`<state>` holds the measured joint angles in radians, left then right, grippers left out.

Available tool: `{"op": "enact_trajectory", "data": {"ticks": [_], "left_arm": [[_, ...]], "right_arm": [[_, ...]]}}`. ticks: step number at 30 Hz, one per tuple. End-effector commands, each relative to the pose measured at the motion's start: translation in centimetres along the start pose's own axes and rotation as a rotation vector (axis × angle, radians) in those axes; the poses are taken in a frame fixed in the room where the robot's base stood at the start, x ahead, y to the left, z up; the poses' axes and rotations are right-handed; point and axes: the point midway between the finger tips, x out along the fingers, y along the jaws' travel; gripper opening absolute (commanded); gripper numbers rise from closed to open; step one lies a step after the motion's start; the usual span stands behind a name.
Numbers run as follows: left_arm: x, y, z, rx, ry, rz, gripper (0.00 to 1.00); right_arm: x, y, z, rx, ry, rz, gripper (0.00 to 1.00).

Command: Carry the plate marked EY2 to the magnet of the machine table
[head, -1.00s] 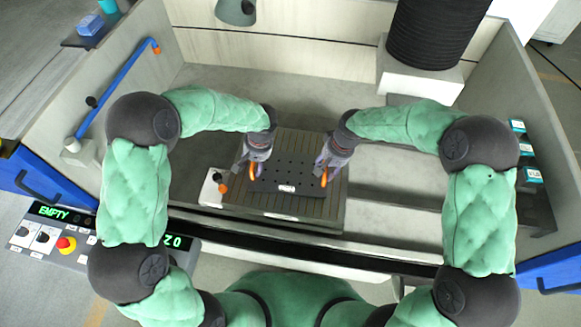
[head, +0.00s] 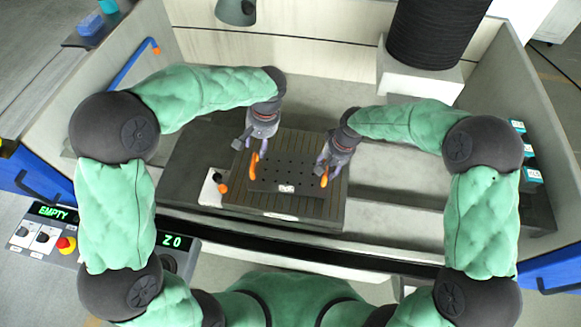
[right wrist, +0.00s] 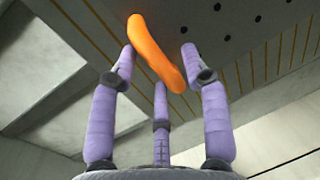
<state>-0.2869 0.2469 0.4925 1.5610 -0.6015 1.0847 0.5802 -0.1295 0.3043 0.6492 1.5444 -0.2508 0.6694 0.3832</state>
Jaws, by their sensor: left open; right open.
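The dark, holed plate (head: 280,172) lies flat on the grooved magnet block (head: 250,206) of the machine table. Its front label (head: 286,189) is too small to read surely. It has an orange handle at each side, left (head: 254,165) and right (head: 324,175). My left gripper (head: 252,143) is open and empty, above and behind the left handle. My right gripper (head: 325,168) is open at the right handle. In the right wrist view the right handle (right wrist: 156,52) lies between the spread fingers of my right gripper (right wrist: 160,62).
A white block with an orange knob (head: 218,187) stands left of the magnet. A rack (head: 535,195) with teal-labelled items is at the right wall. A black bellows column (head: 435,35) stands at the back. The control panel (head: 45,238) shows EMPTY.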

Motion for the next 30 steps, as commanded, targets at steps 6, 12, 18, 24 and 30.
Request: {"op": "enact_trajectory", "data": {"ticks": [6,12,18,24,30], "left_arm": [[0.0,0.0,0.0,0.0,0.0,0.0,0.47],[0.0,0.0,0.0,0.0,0.0,0.0,0.47],[0.0,0.0,0.0,0.0,0.0,0.0,0.47],[0.1,0.0,0.0,0.0,0.0,0.0,0.47],[0.0,0.0,0.0,0.0,0.0,0.0,0.47]], "right_arm": [[-4.0,-0.1,-0.1,-0.001,0.005,-0.002,0.47],[-7.9,0.0,-0.1,0.001,0.005,-0.002,0.47],[-10.4,0.0,-0.1,0.0,0.003,-0.001,0.47],[-11.1,0.0,0.0,-0.001,0.001,-0.001,0.47],[-11.1,0.0,0.0,0.0,0.001,-0.001,0.47]]}}
